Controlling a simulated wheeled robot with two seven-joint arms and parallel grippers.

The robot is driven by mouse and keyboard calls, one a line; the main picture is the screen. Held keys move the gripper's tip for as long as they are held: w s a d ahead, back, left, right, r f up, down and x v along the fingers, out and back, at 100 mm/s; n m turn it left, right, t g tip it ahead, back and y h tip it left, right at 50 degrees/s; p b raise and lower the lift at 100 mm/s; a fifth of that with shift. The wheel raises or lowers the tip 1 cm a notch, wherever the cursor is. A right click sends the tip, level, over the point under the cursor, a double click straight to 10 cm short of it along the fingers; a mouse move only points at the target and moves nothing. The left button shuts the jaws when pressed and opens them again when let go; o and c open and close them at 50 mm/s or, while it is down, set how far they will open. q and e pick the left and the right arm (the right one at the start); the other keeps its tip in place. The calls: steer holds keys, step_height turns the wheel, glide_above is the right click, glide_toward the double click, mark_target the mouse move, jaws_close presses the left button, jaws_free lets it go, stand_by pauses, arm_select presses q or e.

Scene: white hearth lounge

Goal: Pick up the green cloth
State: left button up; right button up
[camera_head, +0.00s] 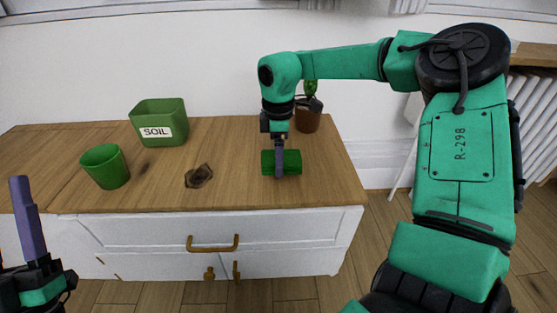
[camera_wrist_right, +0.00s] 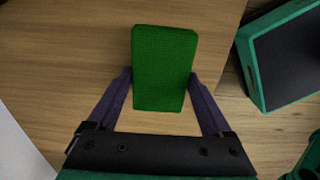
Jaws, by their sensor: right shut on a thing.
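The green cloth (camera_head: 293,163) is a small dark-green block-like piece at the right part of the wooden cabinet top. My right gripper (camera_head: 279,171) points down over it, and its fingers cover the cloth's middle. In the right wrist view the cloth (camera_wrist_right: 163,58) sits between the two purple fingers of my right gripper (camera_wrist_right: 160,78), one against each side. The gripper is shut on it. I cannot tell whether the cloth touches the cabinet top. My left gripper (camera_head: 27,215) is at the lower left, in front of the cabinet, with its jaw state unclear.
The cabinet top (camera_head: 235,160) also holds a green box labelled SOIL (camera_head: 160,110), a green pot (camera_head: 105,166), a small dark brown object (camera_head: 199,176) and a potted plant (camera_head: 308,118) behind my right gripper. Bare wood lies around the cloth.

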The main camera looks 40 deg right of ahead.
step_height(320, 180, up, 3)
steer(key=shift+r+p, duration=0.15)
steer(key=shift+p, duration=0.45)
arm_select(q)
steer(key=d+f+n+g+y+p, duration=0.15)
steer(key=f+g, duration=0.25)
steer(key=f, duration=0.9)
steer(key=d+f+n+g+y, duration=0.15)
steer(key=f+g, duration=0.25)
steer(key=f, duration=0.8)
arm_select(e)
step_height(320, 180, up, 3)
steer(key=shift+r, duration=0.2)
step_height(320, 180, up, 3)
steer(key=shift+f+p, duration=0.2)
steer(key=shift+p, duration=0.25)
arm_select(q)
steer(key=s+f+g+y+p, duration=0.1)
steer(key=s+f+g+p, duration=0.2)
steer(key=s+f+g, duration=0.3)
steer(key=s+d+f, duration=0.1)
steer(key=s+f, duration=0.3)
steer(key=f, duration=0.1)
steer(key=shift+s+f, duration=0.2)
steer(key=shift+f, duration=0.15)
arm_select(e)
step_height(320, 180, up, 8)
